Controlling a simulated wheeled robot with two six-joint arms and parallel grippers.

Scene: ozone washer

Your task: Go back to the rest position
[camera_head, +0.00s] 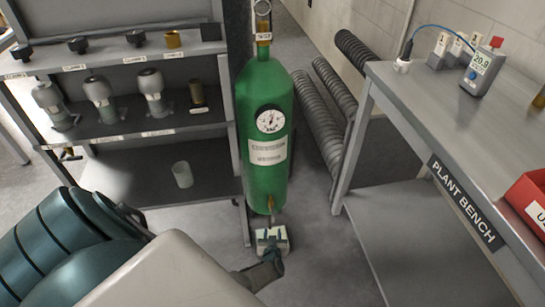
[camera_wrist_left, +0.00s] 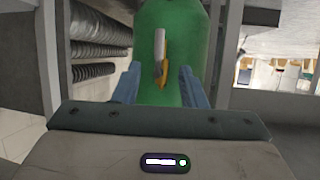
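My left arm comes in from the lower left in the head view. Its gripper (camera_head: 272,238) is low in front of the green cylinder (camera_head: 265,178), just below a small brass fitting (camera_head: 271,203) near the cylinder's bottom. In the left wrist view the two blue-grey fingers (camera_wrist_left: 160,72) stand apart, so the gripper is open. A grey and yellow lever (camera_wrist_left: 160,55) on the cylinder shows between the fingers. I cannot tell whether they touch it. The cylinder bears a round gauge (camera_head: 270,120) and a pale label. My right gripper is in neither view.
A grey shelf rack (camera_head: 125,130) with valves and fittings stands at the left, close beside the cylinder. The plant bench (camera_head: 440,120), with a meter (camera_head: 481,70) and red bin (camera_head: 530,197), is at the right. Corrugated hoses (camera_head: 320,115) lie behind. Floor (camera_head: 310,255) is clear between rack and bench.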

